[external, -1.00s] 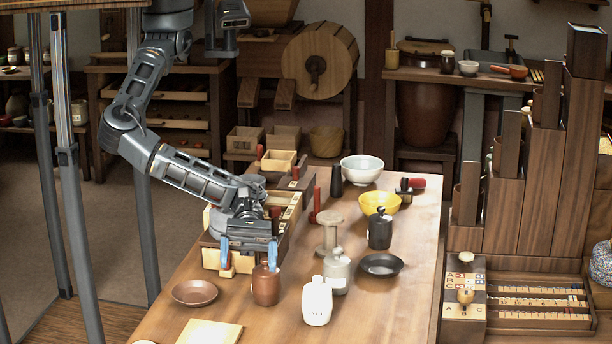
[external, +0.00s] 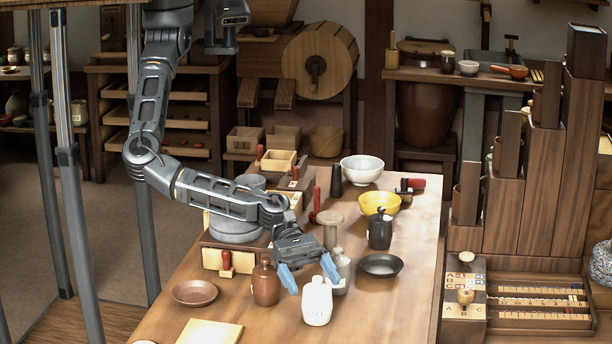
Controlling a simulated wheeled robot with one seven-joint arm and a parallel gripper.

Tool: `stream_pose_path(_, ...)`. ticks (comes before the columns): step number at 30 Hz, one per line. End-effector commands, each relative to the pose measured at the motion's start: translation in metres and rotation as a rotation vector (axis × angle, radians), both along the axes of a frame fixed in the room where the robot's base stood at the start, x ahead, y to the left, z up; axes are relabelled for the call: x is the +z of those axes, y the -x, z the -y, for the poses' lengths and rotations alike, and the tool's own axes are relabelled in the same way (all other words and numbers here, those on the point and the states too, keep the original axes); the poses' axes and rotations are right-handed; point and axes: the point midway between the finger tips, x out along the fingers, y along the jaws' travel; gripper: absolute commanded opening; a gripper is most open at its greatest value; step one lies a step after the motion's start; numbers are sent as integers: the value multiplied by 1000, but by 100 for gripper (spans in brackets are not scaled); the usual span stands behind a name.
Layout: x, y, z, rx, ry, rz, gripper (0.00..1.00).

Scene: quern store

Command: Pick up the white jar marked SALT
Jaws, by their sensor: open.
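The white jar (external: 317,303) stands upright near the front middle of the table; faint marks show on its front, too small to read. My gripper (external: 308,278) is open, with its two blue-tipped fingers spread. In the picture one finger is at the upper left of the white jar and the other at its upper right, by the grey jar. I cannot tell whether either touches a jar. A brown jar (external: 266,285) stands just left of the gripper. A grey jar (external: 341,272) stands right behind the white jar, partly hidden by a finger.
A black jar (external: 380,230), a dark dish (external: 381,265) and a yellow bowl (external: 379,202) stand to the right and behind. A brown saucer (external: 195,293) and a pale board (external: 209,333) lie to the left. The table's front right is clear.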

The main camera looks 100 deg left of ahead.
Motion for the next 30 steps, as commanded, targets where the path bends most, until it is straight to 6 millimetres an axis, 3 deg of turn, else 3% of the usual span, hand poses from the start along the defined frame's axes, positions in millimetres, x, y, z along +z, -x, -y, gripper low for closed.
stream_pose_path(12, -18, -25, 32, -1, 0, -2, 95)
stream_pose_path(22, -18, -27, 36, 0, 0, 0, 95)
stream_pose_path(30, -18, -27, 36, 0, 0, 0, 69)
